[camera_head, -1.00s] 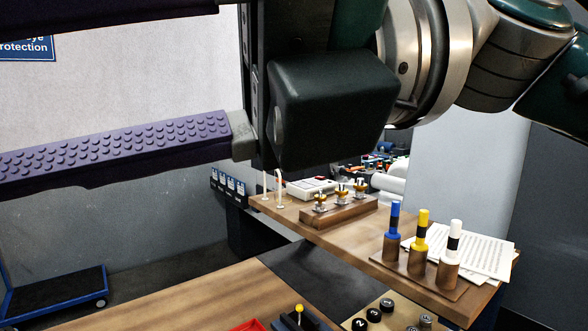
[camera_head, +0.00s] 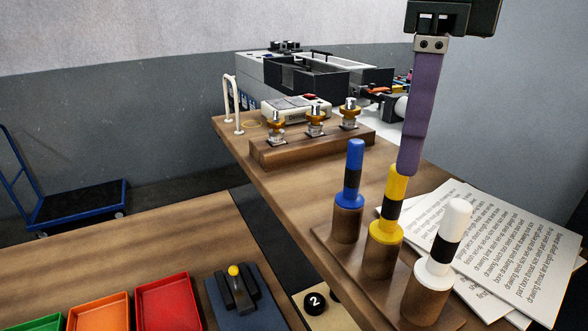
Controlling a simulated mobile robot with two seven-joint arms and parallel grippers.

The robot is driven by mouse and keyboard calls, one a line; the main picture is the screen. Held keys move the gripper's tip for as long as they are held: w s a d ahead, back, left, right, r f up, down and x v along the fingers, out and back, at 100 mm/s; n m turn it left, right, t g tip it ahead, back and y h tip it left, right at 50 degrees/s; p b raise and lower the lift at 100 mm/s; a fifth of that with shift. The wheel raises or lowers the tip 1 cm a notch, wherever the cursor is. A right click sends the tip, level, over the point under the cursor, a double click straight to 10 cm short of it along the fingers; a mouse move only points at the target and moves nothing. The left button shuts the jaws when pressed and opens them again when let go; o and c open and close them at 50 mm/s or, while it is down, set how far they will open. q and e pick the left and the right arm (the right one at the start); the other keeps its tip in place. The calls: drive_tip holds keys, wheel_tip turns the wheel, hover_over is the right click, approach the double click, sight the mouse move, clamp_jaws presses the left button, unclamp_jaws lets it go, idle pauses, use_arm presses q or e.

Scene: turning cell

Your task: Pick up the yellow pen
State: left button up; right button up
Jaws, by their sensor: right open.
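The yellow pen (camera_head: 396,186) with a black band stands upright in a round wooden holder, the middle of a row of three. A blue pen (camera_head: 354,165) stands behind it to the left, and a white pen (camera_head: 450,232) in front to the right. My right gripper (camera_head: 409,165) points down from above, seen edge-on with one purple finger showing. It is open, and that fingertip overlaps the upper right of the yellow pen in the picture. I cannot tell whether they touch. The other finger is hidden or out of line. My left gripper is not in view.
The pen stand (camera_head: 335,245) sits on a wooden bench beside printed papers (camera_head: 500,240). Behind are a wooden block (camera_head: 290,150) with brass-coloured fittings, a white hook-shaped stand (camera_head: 232,100) and a grey machine (camera_head: 300,75). Coloured trays (camera_head: 168,300) stand on the front-left table.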

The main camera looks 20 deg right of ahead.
sight(386, 227)
drive_tip(key=shift+a+f+p, duration=0.15)
drive_tip(key=shift+f+p, duration=0.15)
drive_tip(key=shift+f, duration=0.45)
drive_tip(key=f+p, duration=0.2)
drive_tip(key=f, duration=0.1)
drive_tip(key=f+p, duration=0.1)
drive_tip(key=shift+a+f, duration=0.25)
drive_tip(key=shift+f, duration=0.4)
clamp_jaws()
